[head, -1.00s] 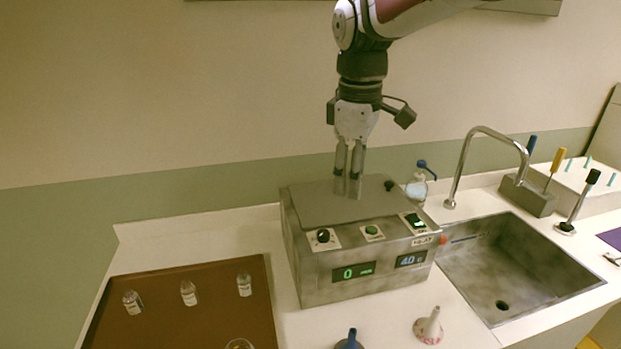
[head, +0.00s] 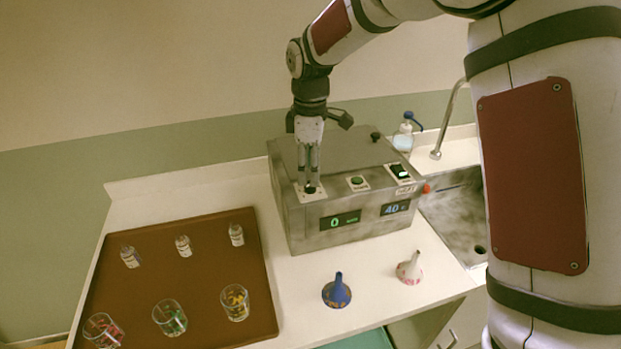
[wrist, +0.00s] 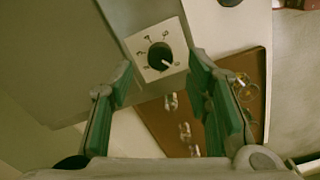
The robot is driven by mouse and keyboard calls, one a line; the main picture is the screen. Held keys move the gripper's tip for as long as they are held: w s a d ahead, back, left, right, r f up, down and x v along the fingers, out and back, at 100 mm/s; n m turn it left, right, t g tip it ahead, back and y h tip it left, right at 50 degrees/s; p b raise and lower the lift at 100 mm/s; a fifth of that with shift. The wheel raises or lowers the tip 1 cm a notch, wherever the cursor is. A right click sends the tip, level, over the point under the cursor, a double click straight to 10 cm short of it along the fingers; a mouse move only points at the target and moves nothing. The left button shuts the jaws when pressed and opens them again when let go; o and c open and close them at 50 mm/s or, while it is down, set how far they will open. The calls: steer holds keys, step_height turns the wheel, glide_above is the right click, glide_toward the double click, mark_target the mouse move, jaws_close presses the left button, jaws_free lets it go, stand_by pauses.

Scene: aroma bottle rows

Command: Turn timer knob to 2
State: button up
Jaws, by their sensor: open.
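The timer knob (wrist: 160,57) is a black round knob on a white dial plate with numbers around it. In the wrist view it lies beyond and between my two green-padded fingers, and its light pointer mark is toward the lower right, near the 0. My gripper (head: 310,184) is open, pointing down over the front left of the grey machine (head: 292,228), right at the knob, which is partly hidden by the fingers in the head view. In the wrist view the fingers (wrist: 163,85) do not touch the knob. The machine's left display (head: 340,220) shows a green 0.
A green button (head: 357,181) and a lit switch (head: 400,171) sit right of the knob. A brown tray (head: 205,285) with small bottles and glasses stands left. A sink (head: 455,215) is right.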

mark_target(310, 187)
steer(key=shift+f+p, duration=0.3)
steer(key=shift+f, duration=1.6)
steer(key=shift+c, duration=0.6)
jaws_close()
